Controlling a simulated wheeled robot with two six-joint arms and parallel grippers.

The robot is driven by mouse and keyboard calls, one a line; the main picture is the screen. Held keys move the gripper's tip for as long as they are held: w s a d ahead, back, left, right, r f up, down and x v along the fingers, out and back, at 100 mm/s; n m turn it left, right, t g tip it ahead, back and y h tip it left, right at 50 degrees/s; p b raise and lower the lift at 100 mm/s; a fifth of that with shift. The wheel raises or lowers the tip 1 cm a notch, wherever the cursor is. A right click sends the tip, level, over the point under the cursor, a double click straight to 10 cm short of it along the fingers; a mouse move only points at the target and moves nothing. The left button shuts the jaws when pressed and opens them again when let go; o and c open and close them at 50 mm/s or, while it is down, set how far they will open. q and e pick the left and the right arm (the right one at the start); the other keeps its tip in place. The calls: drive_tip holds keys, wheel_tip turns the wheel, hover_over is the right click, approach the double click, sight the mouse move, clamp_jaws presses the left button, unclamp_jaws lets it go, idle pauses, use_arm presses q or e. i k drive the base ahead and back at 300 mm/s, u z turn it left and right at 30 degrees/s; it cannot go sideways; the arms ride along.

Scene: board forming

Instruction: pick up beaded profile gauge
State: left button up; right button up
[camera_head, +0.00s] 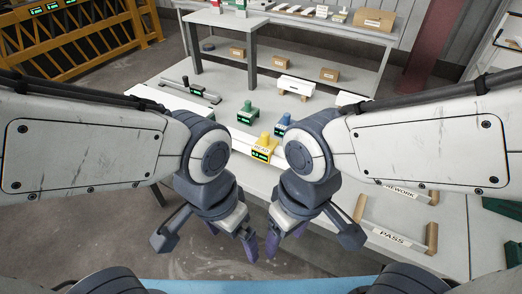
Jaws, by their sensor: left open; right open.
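Three small gauge-like blocks with knobs stand on the white table: a green one (247,112), a yellow one (263,149) and a blue one (283,124). The yellow one is nearest to me and has a label on its front, too small to read for certain. I cannot tell surely which is the beaded profile gauge. The blue one is partly hidden by my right arm. My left gripper (207,240) is open and empty, below and left of the yellow block. My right gripper (310,240) is open and empty, below and right of it. Both hang in front of the table.
A white block (297,84) sits at the back. Trays marked REWORK (400,192) and PASS (392,237) are at the right. A shelf bench (290,57) with boxes stands behind.

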sight(263, 149)
drive_tip(key=z, duration=0.2)
drive_tip(key=k, duration=0.55)
drive_tip(key=z, duration=0.55)
drive_tip(key=k, duration=0.7)
drive_tip(key=u, duration=0.55)
drive_tip(key=i, duration=0.65)
drive_tip(key=u, duration=0.85)
drive_tip(key=i, duration=0.7)
